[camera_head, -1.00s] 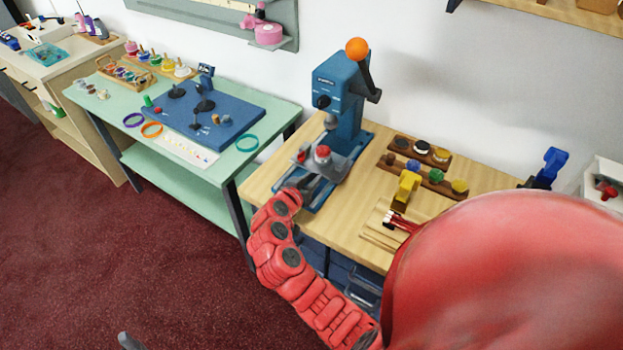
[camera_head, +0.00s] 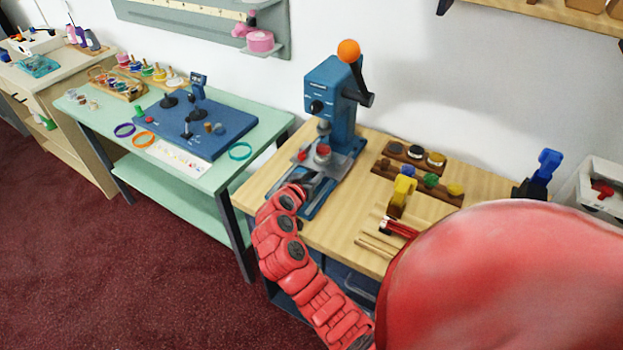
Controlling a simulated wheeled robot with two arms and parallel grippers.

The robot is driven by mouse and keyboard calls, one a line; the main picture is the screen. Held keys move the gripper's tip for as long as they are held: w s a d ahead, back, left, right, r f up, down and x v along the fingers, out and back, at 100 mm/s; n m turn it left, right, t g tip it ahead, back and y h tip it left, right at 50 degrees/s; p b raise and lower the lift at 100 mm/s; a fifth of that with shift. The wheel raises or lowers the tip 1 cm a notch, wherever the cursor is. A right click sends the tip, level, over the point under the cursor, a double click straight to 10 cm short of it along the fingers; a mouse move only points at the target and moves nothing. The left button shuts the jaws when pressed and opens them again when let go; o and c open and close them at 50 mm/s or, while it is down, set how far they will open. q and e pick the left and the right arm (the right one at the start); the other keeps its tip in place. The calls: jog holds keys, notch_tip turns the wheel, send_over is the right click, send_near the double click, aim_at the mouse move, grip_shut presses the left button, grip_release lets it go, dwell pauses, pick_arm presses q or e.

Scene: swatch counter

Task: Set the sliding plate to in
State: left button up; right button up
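A blue press (camera_head: 330,95) with an orange-ball lever stands on the wooden table. The sliding plate (camera_head: 337,166) is grey and sits low on the press, in front of its column, over a blue base. A red knob (camera_head: 322,151) stands on the plate, and a smaller red part (camera_head: 302,155) shows at its left. My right gripper (camera_head: 300,181), at the end of the red arm, is at the plate's near side. Its grey fingers blend with the plate, so contact and opening are unclear. My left gripper is out of view.
Right of the press are wooden racks (camera_head: 416,174) with round pieces, a yellow tool (camera_head: 402,196) and a blue stand (camera_head: 540,172). A green table (camera_head: 108,140) with a blue board (camera_head: 200,125) stands at left. My large red arm part hides the table's front right.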

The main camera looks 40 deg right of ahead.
jog(key=o, duration=0.4)
jog(key=shift+d+f, duration=0.1)
jog(key=shift+c, duration=0.2)
jog(key=b+v, duration=0.3)
jog(key=v, duration=0.9)
jog(key=shift+w+f, duration=0.1)
jog(key=shift+f, duration=0.05)
jog(key=p+v, duration=0.1)
jog(key=v, duration=0.4)
jog(key=shift+s+r, duration=0.2)
